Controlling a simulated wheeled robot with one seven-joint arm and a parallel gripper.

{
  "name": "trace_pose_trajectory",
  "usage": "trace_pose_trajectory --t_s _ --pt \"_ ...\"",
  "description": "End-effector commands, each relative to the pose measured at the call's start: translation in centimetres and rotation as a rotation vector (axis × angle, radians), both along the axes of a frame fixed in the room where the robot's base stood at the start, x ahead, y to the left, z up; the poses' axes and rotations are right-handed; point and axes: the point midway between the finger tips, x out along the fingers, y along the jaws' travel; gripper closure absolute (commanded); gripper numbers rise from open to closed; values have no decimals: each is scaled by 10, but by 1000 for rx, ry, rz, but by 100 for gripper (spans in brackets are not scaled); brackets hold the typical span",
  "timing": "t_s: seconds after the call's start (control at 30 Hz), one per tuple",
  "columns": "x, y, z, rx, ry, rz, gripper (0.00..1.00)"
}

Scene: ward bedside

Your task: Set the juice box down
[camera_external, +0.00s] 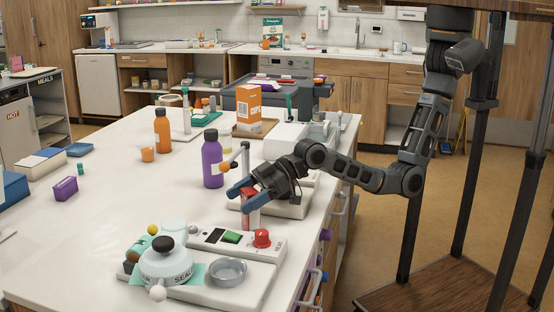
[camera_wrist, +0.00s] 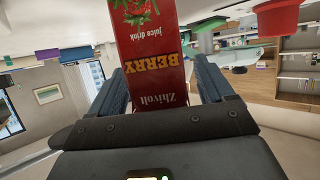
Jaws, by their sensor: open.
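The juice box is a red carton lettered "BERRY juice drink". In the external view the juice box (camera_external: 251,206) stands upright near the right side of the white counter (camera_external: 115,205). My gripper (camera_external: 241,191), with blue fingers, is around its upper part. In the wrist view the juice box (camera_wrist: 155,60) appears upside down between the two fingers of my gripper (camera_wrist: 158,78). The fingers are open, one on each side of the carton. The juice box's base is low by the counter or the pale tray edge; exact contact is hard to see.
A purple bottle (camera_external: 213,160) stands just left and behind my gripper. A device with a red knob (camera_external: 262,239) and a sealing machine (camera_external: 166,264) are in front. A carton (camera_external: 249,108) and an orange bottle (camera_external: 162,131) stand farther back. The counter's left middle is clear.

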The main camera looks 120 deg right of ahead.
Motion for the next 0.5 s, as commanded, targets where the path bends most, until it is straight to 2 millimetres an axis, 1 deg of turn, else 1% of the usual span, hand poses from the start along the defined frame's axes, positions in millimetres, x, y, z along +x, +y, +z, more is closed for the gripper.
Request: trace_pose_trajectory --t_s 0.17,0.27,0.37,0.5 --pt "0 0 4 0 -1 0 19" --pt "-6 0 5 -1 0 0 19" --pt "-20 -1 10 -2 -1 0 19" --pt "-45 -1 21 -1 -2 -1 19"
